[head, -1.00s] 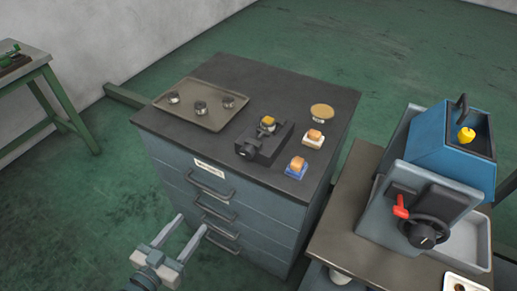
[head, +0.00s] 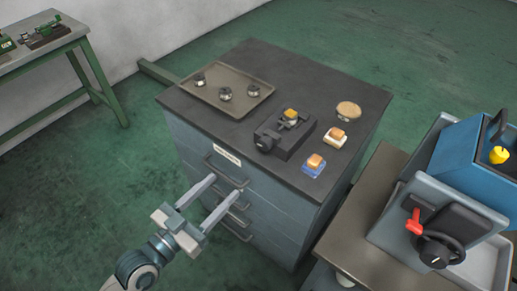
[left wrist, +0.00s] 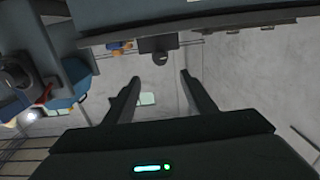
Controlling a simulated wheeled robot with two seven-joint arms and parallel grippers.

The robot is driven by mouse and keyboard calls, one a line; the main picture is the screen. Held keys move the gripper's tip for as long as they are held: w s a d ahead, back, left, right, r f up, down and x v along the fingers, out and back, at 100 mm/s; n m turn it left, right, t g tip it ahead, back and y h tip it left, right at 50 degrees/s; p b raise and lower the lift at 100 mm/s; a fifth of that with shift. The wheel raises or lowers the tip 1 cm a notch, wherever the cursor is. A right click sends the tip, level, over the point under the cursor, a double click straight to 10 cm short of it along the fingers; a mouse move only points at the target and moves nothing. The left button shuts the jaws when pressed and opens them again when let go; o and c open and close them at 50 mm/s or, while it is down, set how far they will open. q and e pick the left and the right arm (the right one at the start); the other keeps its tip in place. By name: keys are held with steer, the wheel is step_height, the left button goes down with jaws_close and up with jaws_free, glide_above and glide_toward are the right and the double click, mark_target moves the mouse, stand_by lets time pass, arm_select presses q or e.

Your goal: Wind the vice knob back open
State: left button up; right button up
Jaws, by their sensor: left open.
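The small dark vice (head: 290,138) sits on the cabinet's dark top and bears a yellow-orange piece (head: 291,114). Its black knob (head: 265,143) is on the end facing the cabinet's front edge. My left gripper (head: 226,187) is open and empty, in front of the drawers, below and left of the knob, not touching it. In the left wrist view, my two fingers (left wrist: 157,90) are spread with nothing between them. A dark block (left wrist: 159,48), probably the vice's knob end, shows beyond them. My right gripper is not in view.
A tray (head: 232,106) with several small dark parts lies left of the vice. Drawer handles (head: 221,167) protrude in front. A blue machine (head: 470,150) is at right.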

mark_target(262, 146)
arm_select(q)
steer(key=p+x, duration=0.4)
steer(key=x, duration=1.2)
steer(key=c, duration=1.1)
steer(key=shift+o, duration=0.2)
